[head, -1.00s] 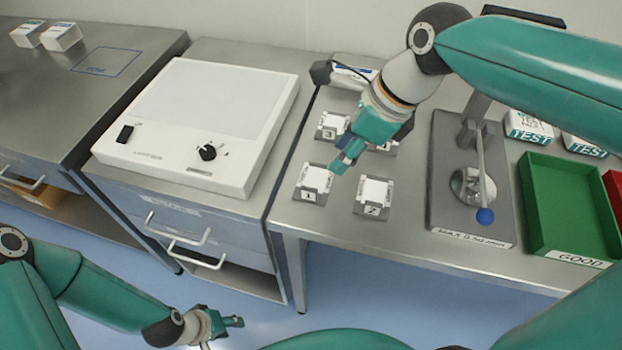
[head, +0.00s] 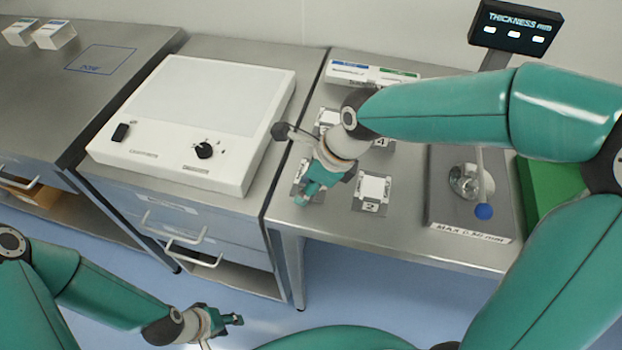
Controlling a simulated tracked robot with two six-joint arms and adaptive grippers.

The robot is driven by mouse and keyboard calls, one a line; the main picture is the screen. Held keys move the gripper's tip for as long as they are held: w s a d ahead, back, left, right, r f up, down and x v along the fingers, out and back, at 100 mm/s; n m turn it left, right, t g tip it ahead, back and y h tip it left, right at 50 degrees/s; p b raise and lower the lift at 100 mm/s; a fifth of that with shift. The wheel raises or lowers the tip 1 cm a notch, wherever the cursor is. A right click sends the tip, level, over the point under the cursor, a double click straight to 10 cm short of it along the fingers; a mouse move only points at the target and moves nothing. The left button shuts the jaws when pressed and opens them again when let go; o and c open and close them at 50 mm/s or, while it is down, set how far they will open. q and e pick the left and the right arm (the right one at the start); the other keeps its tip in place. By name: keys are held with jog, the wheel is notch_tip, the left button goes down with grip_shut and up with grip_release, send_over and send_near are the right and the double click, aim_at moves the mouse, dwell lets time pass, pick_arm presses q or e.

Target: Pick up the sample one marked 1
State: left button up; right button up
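The sample marked 1 (head: 300,173) sits on the steel bench near its front left edge, mostly hidden behind my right gripper. Only its left edge shows, and its number is covered. My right gripper (head: 307,196) points down over it, coming in from the right. Whether its fingers touch the sample or are open cannot be made out. My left gripper (head: 238,320) is low in front of the drawers, away from the samples, with nothing visible in it.
Sample 2 (head: 373,188) is just to the right, and sample 4 (head: 381,143) is behind, partly covered by my arm. A thickness gauge (head: 433,207) with a blue-knobbed lever stands further right, next to a green bin (head: 549,190). A white light box (head: 200,115) is at left.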

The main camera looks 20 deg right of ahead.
jog(key=shift+f, duration=0.15)
grip_shut()
dwell(0.4)
